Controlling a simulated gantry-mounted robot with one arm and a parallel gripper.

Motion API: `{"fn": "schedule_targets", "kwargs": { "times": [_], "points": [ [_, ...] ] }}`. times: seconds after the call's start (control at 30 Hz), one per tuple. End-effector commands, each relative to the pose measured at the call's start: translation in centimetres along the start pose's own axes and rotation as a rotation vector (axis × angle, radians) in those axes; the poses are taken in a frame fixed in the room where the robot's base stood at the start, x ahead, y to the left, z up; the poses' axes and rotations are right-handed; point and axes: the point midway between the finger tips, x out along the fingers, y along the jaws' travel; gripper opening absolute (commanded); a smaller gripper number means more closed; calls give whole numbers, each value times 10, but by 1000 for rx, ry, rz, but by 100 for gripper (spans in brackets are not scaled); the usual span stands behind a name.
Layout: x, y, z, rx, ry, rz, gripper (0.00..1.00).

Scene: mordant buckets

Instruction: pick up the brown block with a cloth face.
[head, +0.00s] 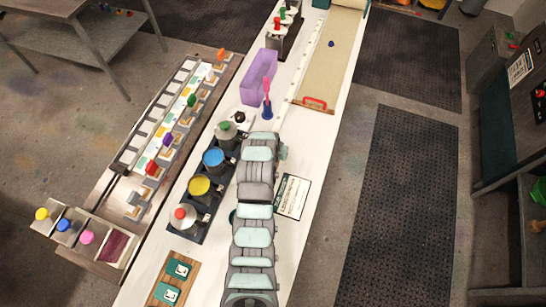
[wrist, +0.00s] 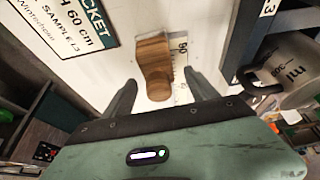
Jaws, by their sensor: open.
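A brown wooden block (wrist: 153,52) with a rounded knob-like end (wrist: 158,90) lies on the white surface in the wrist view. No cloth shows on it from this side; any cloth face is hidden. My gripper (wrist: 159,77) is open, with one finger on each side of the knob end and a gap on both sides. Whether the fingers are level with the block in height, I cannot tell. In the head view my arm covers this spot, so neither the block nor the fingertips show there.
A printed card (head: 292,196) lies right of my arm. A row of buckets with coloured lids, one yellow (head: 199,186), stands close on the left; a grey bucket (wrist: 292,72) is near my gripper. A purple bin (head: 258,78) stands farther along the white table.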

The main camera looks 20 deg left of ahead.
Motion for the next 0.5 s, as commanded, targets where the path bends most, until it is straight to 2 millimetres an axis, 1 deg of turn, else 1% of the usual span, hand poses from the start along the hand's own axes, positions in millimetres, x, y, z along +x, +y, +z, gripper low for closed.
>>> {"fn": "schedule_targets", "kwargs": {
  "times": [0.2,0.5],
  "points": [
    [16,1,2,0,-4,2,67],
    [18,1,1,1,0,1,67]
  ]
}}
